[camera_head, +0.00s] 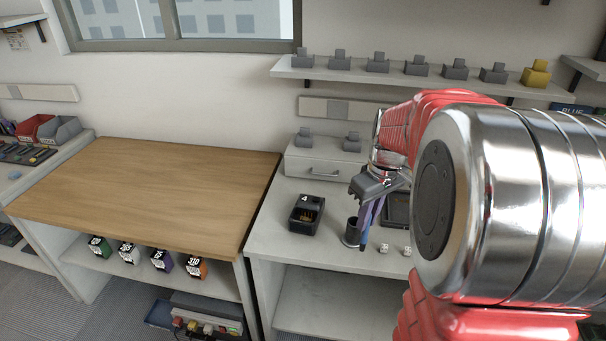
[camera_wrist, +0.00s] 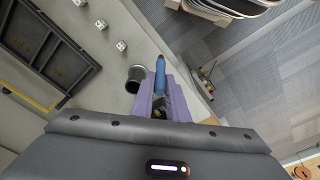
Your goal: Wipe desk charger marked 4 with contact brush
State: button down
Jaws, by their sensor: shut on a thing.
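The desk charger marked 4 (camera_head: 306,213) is a black box on the white counter, with a label "4" at its back and brass-coloured contacts in its open pocket. My gripper (camera_head: 368,214), with purple fingers, points down to the right of the charger and apart from it. It is shut on the blue contact brush (camera_wrist: 160,72), whose blue part sticks out past the fingertips (camera_wrist: 161,98). The brush's bristles cannot be made out. A dark round cup (camera_head: 352,232) stands beside the brush; it also shows in the wrist view (camera_wrist: 138,76). The charger is not visible in the wrist view.
A dark divided tray (camera_head: 397,208) lies behind my gripper, partly hidden by my arm. Small white cubes (camera_head: 385,248) sit near the counter's front edge. A white drawer unit (camera_head: 318,168) stands behind the charger. The wooden desk top (camera_head: 150,190) at left is clear.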

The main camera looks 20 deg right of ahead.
jog(key=w+a+f, duration=0.3)
jog(key=w+a, duration=0.1)
jog(key=a, duration=0.3)
jog(key=w+a+f+m, duration=0.1)
jog(key=w+a+f, duration=0.2)
jog(key=w+a, duration=0.2)
jog(key=w+a+f, duration=0.3)
jog(key=w+a, duration=0.1)
jog(key=a, duration=0.6)
jog(key=shift+w+a+f+m, duration=0.25)
jog(key=shift+a+f+m, duration=0.05)
jog(key=shift+a+f, duration=0.1)
